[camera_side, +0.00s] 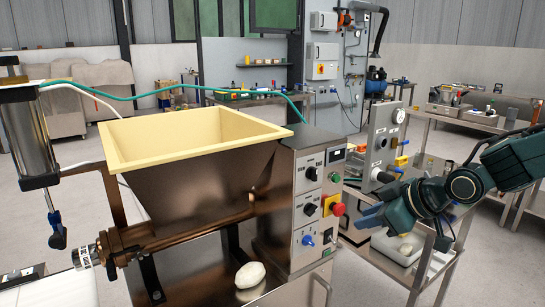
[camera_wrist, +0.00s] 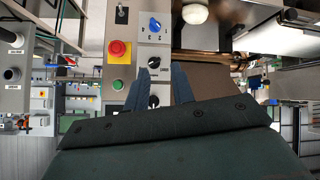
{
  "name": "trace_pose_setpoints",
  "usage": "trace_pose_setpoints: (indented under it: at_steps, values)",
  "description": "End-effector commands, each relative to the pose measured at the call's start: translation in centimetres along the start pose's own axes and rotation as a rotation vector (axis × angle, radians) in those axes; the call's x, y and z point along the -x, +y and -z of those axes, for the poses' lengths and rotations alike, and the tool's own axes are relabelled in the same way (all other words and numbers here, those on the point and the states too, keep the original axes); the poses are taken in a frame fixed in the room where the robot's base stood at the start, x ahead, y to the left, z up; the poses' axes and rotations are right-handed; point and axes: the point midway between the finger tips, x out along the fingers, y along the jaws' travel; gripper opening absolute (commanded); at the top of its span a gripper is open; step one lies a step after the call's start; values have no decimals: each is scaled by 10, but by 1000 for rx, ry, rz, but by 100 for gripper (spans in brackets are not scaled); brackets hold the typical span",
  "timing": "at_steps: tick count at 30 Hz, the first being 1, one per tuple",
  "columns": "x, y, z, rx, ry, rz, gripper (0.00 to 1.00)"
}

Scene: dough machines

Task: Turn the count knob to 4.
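The control panel (camera_side: 318,195) on the dough machine's right end carries an upper black knob (camera_side: 312,173), a middle black knob (camera_side: 310,209) and a lower blue knob (camera_side: 308,240). The wrist view shows them upside down: blue knob (camera_wrist: 155,25) at the top, middle black knob (camera_wrist: 153,63), upper black knob (camera_wrist: 153,101) partly between my fingers. Their labels and settings are too small to read, so I cannot tell which is the count knob. My gripper (camera_side: 367,213) is right of the panel, apart from it. Its two blue fingers (camera_wrist: 160,70) are spread and empty.
A red emergency stop (camera_side: 338,208), a green button (camera_side: 335,177) and a toggle switch (camera_side: 327,237) sit beside the knobs. A dough piece (camera_side: 250,275) lies below the cream-rimmed hopper (camera_side: 190,135). A second grey machine (camera_side: 380,140) stands behind, right of the panel.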

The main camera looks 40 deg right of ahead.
Motion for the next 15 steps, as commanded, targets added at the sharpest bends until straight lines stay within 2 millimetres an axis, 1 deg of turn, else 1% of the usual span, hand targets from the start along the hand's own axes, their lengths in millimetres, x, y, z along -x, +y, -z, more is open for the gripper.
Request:
trace_pose_setpoints:
  at_steps: [1, 3, 10, 15]
  values:
    - [-12, -1, 0, 17, 15, 0, 25]
    - [-26, -1, 3, 41, 48, -5, 25]
    - [-69, -3, 7, 116, 154, -33, 25]
    - [-96, -5, 5, 168, 230, -62, 25]
